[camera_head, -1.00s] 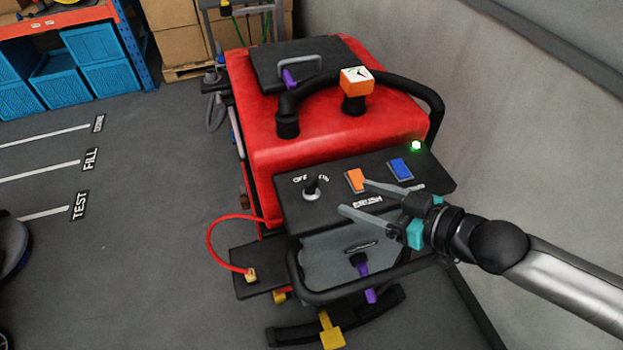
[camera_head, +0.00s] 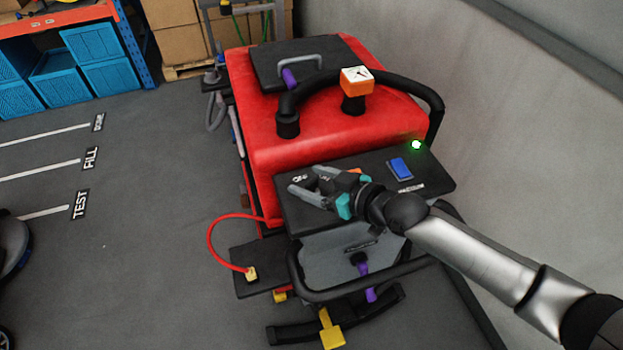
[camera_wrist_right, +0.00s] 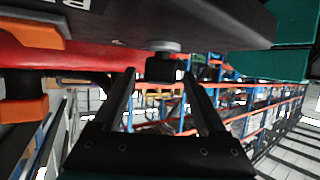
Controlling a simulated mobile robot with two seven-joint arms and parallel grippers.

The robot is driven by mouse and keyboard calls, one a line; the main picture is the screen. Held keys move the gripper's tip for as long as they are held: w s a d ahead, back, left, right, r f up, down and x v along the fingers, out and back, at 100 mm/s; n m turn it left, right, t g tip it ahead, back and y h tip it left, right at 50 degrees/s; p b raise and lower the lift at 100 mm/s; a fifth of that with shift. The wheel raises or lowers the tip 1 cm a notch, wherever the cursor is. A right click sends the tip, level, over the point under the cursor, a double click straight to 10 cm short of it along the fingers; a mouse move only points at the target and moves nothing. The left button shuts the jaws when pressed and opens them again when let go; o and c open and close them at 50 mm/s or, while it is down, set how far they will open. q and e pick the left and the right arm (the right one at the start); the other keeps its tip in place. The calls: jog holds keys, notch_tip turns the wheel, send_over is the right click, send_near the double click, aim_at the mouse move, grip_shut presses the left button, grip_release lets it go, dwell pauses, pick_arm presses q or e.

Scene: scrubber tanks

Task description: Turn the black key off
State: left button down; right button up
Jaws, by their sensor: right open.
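The black key (camera_wrist_right: 163,68) shows in the right wrist view, jutting from a pale round collar on the panel between the two fingertips of my right gripper (camera_wrist_right: 158,74). My right gripper (camera_head: 303,179) is open in the head view, with its fingers over the key's place at the left of the black control panel (camera_head: 432,182). There the fingers largely hide the key and part of its OFF/ON lettering. I cannot tell whether either finger touches the key, or which way it points. My left gripper is not in view.
An orange switch (camera_head: 354,171) is partly hidden by my right gripper. A blue switch (camera_head: 400,168) and a lit green lamp (camera_head: 416,145) are to its right. The red machine body (camera_head: 270,150) rises behind the panel. A wall stands at the right; open floor lies left.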

jog(key=shift+a, duration=0.1)
grip_shut()
dwell(0.7)
